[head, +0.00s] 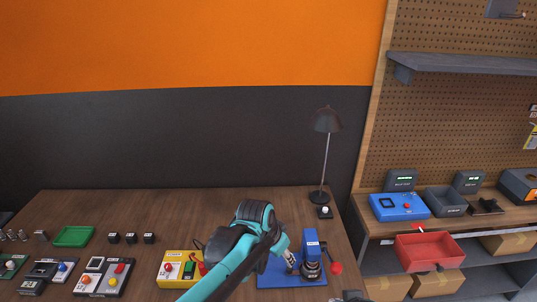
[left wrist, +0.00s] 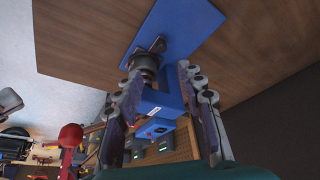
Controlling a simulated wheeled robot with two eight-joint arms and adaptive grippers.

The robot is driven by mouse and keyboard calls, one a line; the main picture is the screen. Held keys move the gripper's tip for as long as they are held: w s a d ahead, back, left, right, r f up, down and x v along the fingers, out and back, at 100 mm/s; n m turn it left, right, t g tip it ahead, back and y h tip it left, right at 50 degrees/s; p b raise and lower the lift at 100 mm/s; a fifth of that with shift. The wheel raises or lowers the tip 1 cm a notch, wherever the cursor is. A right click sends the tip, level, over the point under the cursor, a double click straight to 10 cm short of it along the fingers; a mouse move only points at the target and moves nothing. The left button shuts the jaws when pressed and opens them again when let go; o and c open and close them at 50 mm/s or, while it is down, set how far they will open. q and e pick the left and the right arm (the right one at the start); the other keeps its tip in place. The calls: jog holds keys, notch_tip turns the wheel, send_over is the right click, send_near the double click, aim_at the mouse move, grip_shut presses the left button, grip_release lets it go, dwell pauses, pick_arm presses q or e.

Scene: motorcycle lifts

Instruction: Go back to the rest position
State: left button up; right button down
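My left arm comes in from the bottom of the head view, and its gripper (head: 290,262) is low over the blue base plate (head: 285,281), just left of an upright blue device (head: 311,244) with a dark round part at its front. In the left wrist view the gripper (left wrist: 160,72) has its two fingers spread apart. The blue device (left wrist: 162,103) shows between and beyond them, with the blue plate (left wrist: 195,25) behind. I see nothing clearly held. Whether the fingers touch the device cannot be told. My right gripper is not identifiable in these views.
A yellow button box (head: 176,268) is left of my arm, with more control boxes (head: 104,276) and a green tray (head: 74,237) farther left. A black lamp (head: 326,150) stands behind the plate. A red bin (head: 430,250) is at right. The table's back middle is clear.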

pick_arm(q)
jog(key=s+a+f+n+t+y+b, duration=0.1)
jog(key=s+a+f+n+t+b, duration=0.1)
jog(key=s+a, duration=0.6)
jog(key=s+a+f+n+t+y+b, duration=0.2)
jog(key=s+a+n, duration=0.5)
jog(key=a, duration=0.8)
jog(key=shift+s+a+f+b, duration=0.35)
jog(key=shift+f+b, duration=0.1)
jog(key=shift+b, duration=0.5)
